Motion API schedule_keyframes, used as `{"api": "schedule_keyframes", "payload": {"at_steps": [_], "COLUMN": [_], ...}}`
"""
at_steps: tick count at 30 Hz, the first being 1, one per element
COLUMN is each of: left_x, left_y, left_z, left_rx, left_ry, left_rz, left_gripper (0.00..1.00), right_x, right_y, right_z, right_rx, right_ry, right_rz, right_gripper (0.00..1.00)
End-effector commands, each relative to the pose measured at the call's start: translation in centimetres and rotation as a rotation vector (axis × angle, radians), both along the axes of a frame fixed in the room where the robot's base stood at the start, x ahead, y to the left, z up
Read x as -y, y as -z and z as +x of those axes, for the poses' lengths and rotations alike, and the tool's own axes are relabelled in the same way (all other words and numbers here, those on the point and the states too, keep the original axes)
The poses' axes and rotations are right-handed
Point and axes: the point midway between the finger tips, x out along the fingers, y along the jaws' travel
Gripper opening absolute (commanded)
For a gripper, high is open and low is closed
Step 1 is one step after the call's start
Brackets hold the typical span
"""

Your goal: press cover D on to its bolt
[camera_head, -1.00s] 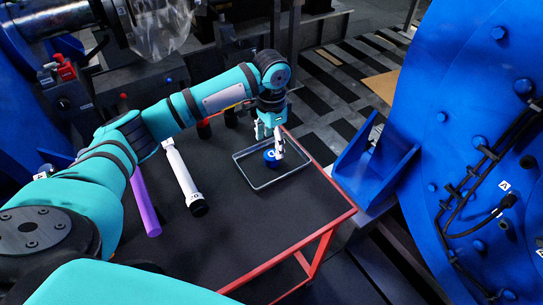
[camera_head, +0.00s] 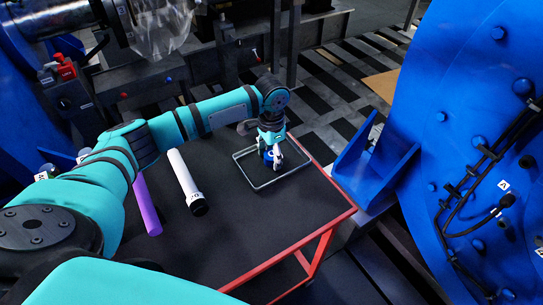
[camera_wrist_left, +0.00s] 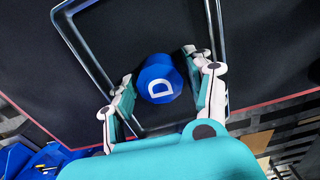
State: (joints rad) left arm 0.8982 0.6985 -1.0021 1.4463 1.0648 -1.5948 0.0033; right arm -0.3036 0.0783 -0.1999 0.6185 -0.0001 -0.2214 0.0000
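Cover D (camera_head: 268,153) is a blue round cap with a white letter D. It sits inside a shallow metal-rimmed tray (camera_head: 256,187) on the dark cart top. My left gripper (camera_head: 270,162) points down over it with a finger on either side. In the left wrist view, cover D (camera_wrist_left: 159,78) lies between the open fingers of the left gripper (camera_wrist_left: 163,88); a small gap shows on the right side, and I cannot tell whether the left finger touches. The right gripper is not in view. I cannot tell which bolt belongs to cover D.
The red-edged cart (camera_head: 283,260) also carries a white tube with a black end (camera_head: 187,181) and a purple rod (camera_head: 147,205). A large blue machine housing (camera_head: 458,120) with several bolts, cables and small label plates stands at the right. The cart's front area is clear.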

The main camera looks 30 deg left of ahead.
Motion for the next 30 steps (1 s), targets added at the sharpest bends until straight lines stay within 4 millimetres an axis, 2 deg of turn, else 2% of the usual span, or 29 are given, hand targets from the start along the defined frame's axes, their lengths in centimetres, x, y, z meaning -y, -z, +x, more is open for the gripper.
{"api": "schedule_keyframes", "payload": {"at_steps": [1, 6, 17, 20, 25, 30], "left_x": [0.0, 0.0, 0.0, 0.0, 0.1, 1.0], "left_y": [0.0, 0.0, -0.4, -1.2, -3.8, -3.8], "left_z": [0.0, 0.0, 0.0, 0.1, 0.1, -3.5], "left_rx": [0.000, 0.000, 0.001, 0.003, 0.004, -0.001], "left_ry": [0.000, 0.000, 0.000, 0.000, 0.001, 0.004], "left_rz": [0.000, 0.000, -0.001, -0.001, -0.003, 0.000], "left_gripper": [0.44, 0.24, 0.23, 0.23, 0.23, 0.23], "right_x": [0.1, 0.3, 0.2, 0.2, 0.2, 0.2], "right_y": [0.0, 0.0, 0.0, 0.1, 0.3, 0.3], "right_z": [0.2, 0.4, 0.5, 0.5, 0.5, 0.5], "right_rx": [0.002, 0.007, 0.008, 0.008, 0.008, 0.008], "right_ry": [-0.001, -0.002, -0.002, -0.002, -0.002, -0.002], "right_rz": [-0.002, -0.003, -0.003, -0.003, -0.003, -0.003], "right_gripper": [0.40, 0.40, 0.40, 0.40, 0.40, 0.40]}}
